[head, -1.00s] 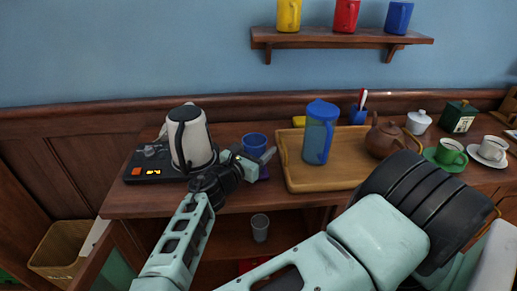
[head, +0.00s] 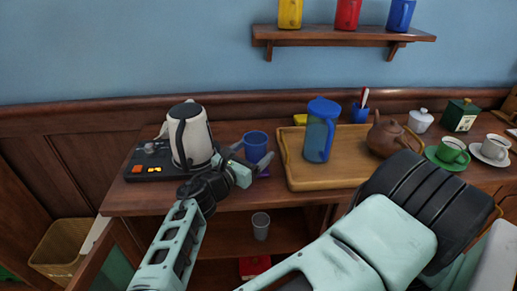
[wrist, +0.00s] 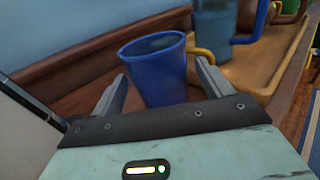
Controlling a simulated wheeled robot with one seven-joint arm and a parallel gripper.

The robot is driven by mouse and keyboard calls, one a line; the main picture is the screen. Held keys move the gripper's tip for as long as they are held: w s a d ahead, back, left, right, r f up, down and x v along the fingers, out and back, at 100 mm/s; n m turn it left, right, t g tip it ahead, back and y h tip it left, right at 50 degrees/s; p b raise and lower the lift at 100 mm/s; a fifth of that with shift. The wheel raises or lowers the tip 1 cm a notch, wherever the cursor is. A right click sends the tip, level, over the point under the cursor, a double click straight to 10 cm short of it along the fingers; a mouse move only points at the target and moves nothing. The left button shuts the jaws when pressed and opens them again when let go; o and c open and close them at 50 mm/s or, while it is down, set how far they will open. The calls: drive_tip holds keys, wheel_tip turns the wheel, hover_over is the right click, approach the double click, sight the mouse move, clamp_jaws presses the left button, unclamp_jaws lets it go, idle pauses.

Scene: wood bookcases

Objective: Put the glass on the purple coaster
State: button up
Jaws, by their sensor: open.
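A clear grey glass (head: 261,226) stands upright on the lower shelf, below the counter top. A small part of the purple coaster (head: 264,173) shows on the counter at the front, beside my gripper; the rest is hidden. My gripper (head: 252,156) is open and empty at the counter, in front of a blue mug (head: 256,144). In the wrist view the blue mug (wrist: 156,75), with a yellow handle, stands upright between the open fingers of my gripper (wrist: 162,78). I cannot tell whether the mug touches the coaster.
A kettle (head: 190,137) on a black base stands close left of my gripper. A wooden tray (head: 300,178) with a blue pitcher (head: 320,130) and brown teapot (head: 385,135) is to the right. A red item (head: 254,266) lies below the glass.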

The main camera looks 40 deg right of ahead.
drive_tip(key=b+v, duration=0.1)
drive_tip(key=v, duration=0.7)
drive_tip(key=shift+a, duration=0.25)
